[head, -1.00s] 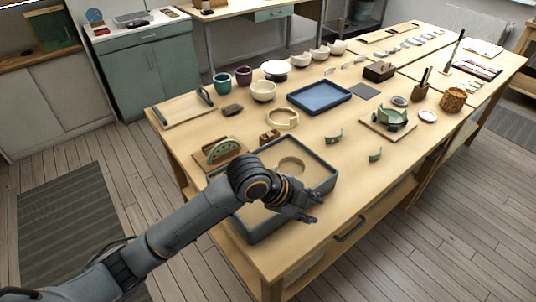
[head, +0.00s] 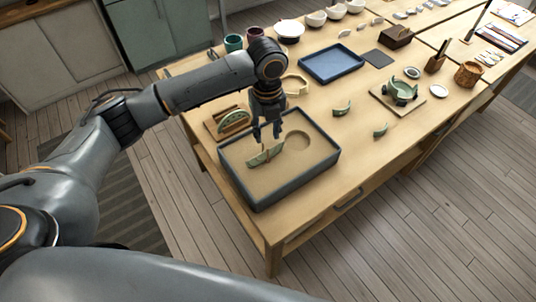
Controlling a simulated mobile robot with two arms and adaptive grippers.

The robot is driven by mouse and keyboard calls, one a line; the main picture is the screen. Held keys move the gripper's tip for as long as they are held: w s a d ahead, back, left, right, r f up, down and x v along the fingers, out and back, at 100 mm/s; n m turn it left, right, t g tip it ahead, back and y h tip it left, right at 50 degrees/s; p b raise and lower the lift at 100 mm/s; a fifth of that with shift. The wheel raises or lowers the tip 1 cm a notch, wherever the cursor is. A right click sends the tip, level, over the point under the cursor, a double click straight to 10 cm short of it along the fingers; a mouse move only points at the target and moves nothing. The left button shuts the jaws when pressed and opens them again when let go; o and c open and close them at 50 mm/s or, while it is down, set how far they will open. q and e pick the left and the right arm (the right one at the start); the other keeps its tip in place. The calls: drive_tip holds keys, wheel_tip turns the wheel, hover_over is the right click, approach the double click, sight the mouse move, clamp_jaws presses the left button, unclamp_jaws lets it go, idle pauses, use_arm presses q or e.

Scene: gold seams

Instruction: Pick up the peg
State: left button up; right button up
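I cannot make out the peg for certain in the head view. My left gripper (head: 267,133) points down over the left part of a dark-rimmed sand tray (head: 296,196). Its two fingers are apart, with nothing visible between them. Just below the fingertips, a pale green curved shard (head: 264,156) stands in the sand. I cannot tell whether the fingers touch it. My arm and gripper hide part of the table behind the tray. My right gripper is not in view.
A wooden stand with a green piece (head: 233,121) is left of the tray. A ring-shaped wooden piece (head: 297,84), blue tray (head: 332,62), loose green shards (head: 342,108) and a partly assembled green vessel (head: 399,92) lie beyond. The table's front right is clear.

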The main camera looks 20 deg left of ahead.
sight(268, 158)
use_arm(q)
wheel_tip(268, 158, down, 2)
drive_tip(key=shift+s+d+p, duration=0.1)
drive_tip(key=shift+p, duration=0.3)
wheel_tip(268, 158, down, 4)
drive_tip(key=shift+s+r+p, duration=0.15)
drive_tip(key=shift+r+p, duration=0.05)
drive_tip(key=shift+p, duration=0.45)
drive_tip(key=shift+d+f, duration=0.1)
drive_tip(key=shift+f, duration=0.3)
drive_tip(key=shift+c, duration=0.2)
clamp_jaws()
